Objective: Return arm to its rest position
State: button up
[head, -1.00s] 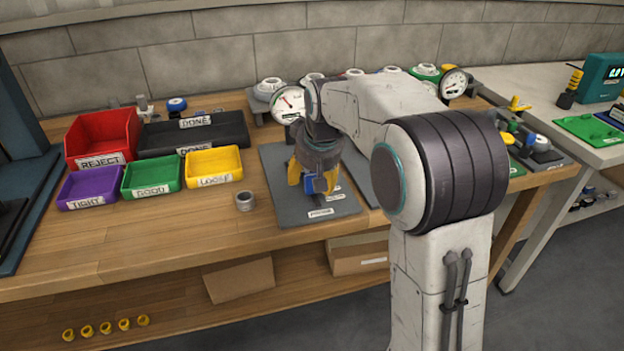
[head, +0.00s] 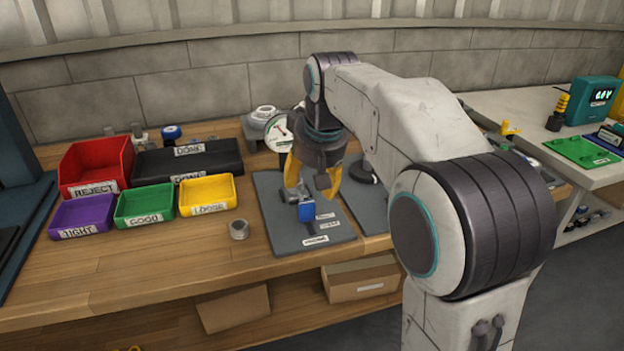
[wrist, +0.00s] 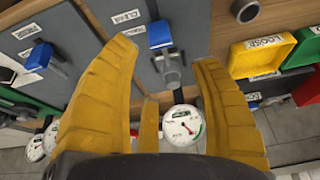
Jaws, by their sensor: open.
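My gripper (head: 313,183) is open and empty in the head view, its yellow fingers spread above a grey board. A blue-handled valve (head: 305,211) stands on the grey board (head: 283,236) below the fingers. In the wrist view my gripper (wrist: 172,85) shows yellow fingers wide apart, with the blue-handled valve (wrist: 161,36) beyond them and nothing between them. My arm reaches from the right over the bench and is bent at the elbow.
On the wooden bench (head: 150,262) stand a red REJECT bin (head: 95,165), purple, green and yellow trays, and a black DONE tray (head: 190,160). A gauge (head: 276,130) stands behind the board. A small metal ring (head: 239,229) lies on the bench left of the board.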

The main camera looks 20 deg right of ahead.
jog(key=s+r+p, duration=0.4)
jog(key=s+p, duration=0.6)
jog(key=s, duration=0.3)
jog(key=s+r+g+p, duration=0.1)
jog(key=s+r+p, duration=0.3)
jog(key=s+p, duration=0.6)
jog(key=s, duration=0.3)
jog(key=shift+s+r, duration=0.25)
jog(key=shift+r, duration=0.05)
jog(key=shift+w, duration=0.1)
dwell(1.4)
